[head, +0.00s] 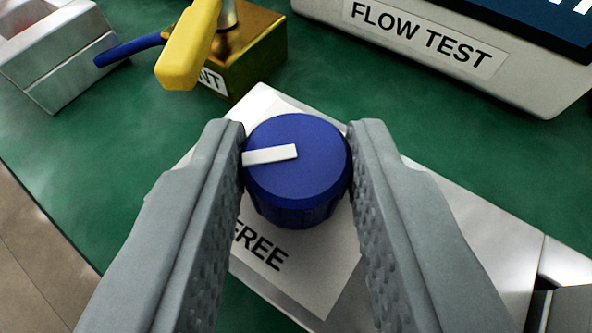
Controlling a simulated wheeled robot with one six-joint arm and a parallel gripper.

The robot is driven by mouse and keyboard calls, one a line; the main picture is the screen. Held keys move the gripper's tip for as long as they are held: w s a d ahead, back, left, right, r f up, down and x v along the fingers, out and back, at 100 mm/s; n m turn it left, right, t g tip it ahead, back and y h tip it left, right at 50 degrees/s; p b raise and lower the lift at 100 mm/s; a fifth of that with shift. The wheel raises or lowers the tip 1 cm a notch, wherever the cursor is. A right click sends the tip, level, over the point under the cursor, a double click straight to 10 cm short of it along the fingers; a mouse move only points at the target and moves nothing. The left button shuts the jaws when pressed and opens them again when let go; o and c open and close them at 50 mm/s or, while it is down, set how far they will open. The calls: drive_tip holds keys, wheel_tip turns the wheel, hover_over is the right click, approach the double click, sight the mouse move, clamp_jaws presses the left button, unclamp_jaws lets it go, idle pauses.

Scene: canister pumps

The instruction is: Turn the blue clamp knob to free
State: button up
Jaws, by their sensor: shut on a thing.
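The blue clamp knob (305,180) stands on a pale metal plate (460,223) in the middle of the head view. Its white pointer bar points left, slightly downward, toward the left finger. A white label reading "FREE" (318,290) lies on the plate below the knob. The rest of the label is hidden by the knob and the fingers. My gripper (297,165) is shut on the knob, with one grey textured finger on its left side and one on its right.
A brass block (262,62) with a yellow lever (188,45) and a partly hidden label stands behind, to the left. A "FLOW TEST" box (530,75) stands at the back right. A metal block (60,55) and blue piece (130,48) are far left. Green surface lies between.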

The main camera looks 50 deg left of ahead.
idle(0.3)
drive_tip(key=o, duration=1)
drive_tip(key=shift+c, duration=0.2)
drive_tip(key=v, duration=1.7)
drive_tip(key=shift+s+d, duration=0.15)
